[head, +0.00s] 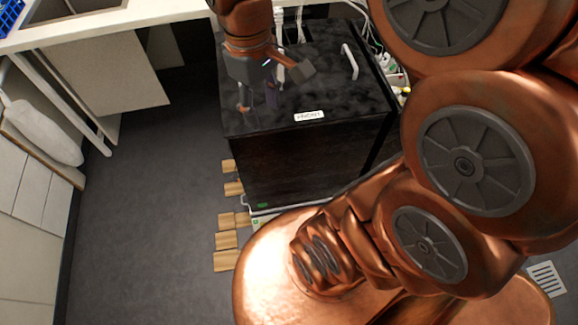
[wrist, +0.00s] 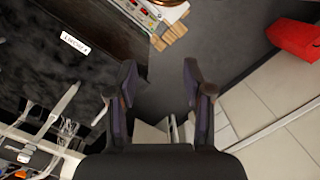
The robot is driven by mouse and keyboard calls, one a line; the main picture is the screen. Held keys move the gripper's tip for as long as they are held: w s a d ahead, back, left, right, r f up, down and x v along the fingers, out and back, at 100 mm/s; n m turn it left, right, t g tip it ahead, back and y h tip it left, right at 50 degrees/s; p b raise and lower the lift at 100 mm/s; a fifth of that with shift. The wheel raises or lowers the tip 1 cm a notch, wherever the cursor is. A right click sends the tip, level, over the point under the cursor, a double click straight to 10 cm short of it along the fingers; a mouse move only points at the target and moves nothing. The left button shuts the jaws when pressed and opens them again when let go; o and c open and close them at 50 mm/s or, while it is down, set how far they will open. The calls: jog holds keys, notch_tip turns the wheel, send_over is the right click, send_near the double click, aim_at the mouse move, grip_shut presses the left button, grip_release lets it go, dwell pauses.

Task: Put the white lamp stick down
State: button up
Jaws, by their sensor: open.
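My gripper (head: 258,100) is over the left part of a black box top (head: 325,85) in the head view. In the wrist view my gripper (wrist: 159,70) has its two dark fingers apart, with nothing between them. A white stick (head: 350,61) lies on the box top at the right, apart from my gripper. It seems to be the pale stick (wrist: 58,115) at the left in the wrist view. A second short white piece (head: 280,72) is right beside my gripper, partly hidden; I cannot tell which is the lamp stick.
A white label (head: 309,116) is on the box's front edge. Cables and bottles crowd behind its right side. Several wooden pieces (head: 226,240) lie along its left base. A counter (head: 100,25) stands at the back left. The grey floor (head: 140,220) is open. A red box (wrist: 296,40) shows in the wrist view.

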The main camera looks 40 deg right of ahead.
jog(key=s+a+f+m, duration=0.2)
jog(key=s+f, duration=0.4)
jog(key=s, duration=0.4)
jog(key=shift+s+f+m, duration=0.15)
jog(key=shift+s+m, duration=0.2)
jog(key=shift+m, duration=0.45)
